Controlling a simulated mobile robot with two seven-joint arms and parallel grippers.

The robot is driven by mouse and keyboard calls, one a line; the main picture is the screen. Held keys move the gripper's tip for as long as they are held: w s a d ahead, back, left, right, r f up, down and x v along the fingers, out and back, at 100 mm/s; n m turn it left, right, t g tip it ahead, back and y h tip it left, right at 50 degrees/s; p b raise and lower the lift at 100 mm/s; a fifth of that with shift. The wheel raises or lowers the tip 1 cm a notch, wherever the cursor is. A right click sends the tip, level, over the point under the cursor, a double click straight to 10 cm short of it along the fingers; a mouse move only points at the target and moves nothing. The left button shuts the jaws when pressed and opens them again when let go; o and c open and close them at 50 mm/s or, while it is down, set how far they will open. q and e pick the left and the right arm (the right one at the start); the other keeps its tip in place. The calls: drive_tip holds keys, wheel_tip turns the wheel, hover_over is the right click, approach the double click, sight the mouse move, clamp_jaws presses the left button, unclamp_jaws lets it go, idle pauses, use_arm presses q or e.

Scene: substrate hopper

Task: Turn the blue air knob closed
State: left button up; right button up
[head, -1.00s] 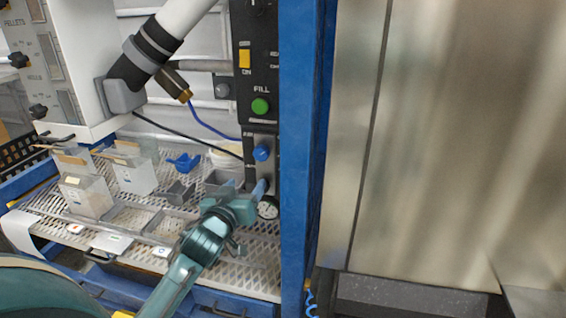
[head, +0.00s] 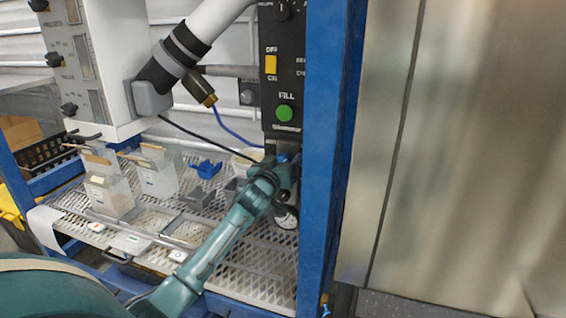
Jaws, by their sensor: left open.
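The blue air knob (head: 284,157) is on the dark control panel, below the green FILL button, and mostly hidden behind my left gripper. Only a little of its blue shows above the gripper. My left gripper (head: 281,172) is open and in front of the knob. I cannot tell whether its fingers touch the knob or stand around it. My right gripper is not in view.
A round gauge (head: 286,217) sits below the gripper. The green FILL button (head: 285,112) and yellow switch (head: 271,66) are above. A blue frame post (head: 325,150) stands close on the right. A perforated shelf (head: 240,262) holds bins and a blue scoop (head: 206,169).

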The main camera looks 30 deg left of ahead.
use_arm(q)
drive_tip(key=shift+w, duration=0.25)
drive_tip(key=shift+c, duration=0.4)
drive_tip(key=c, duration=0.9)
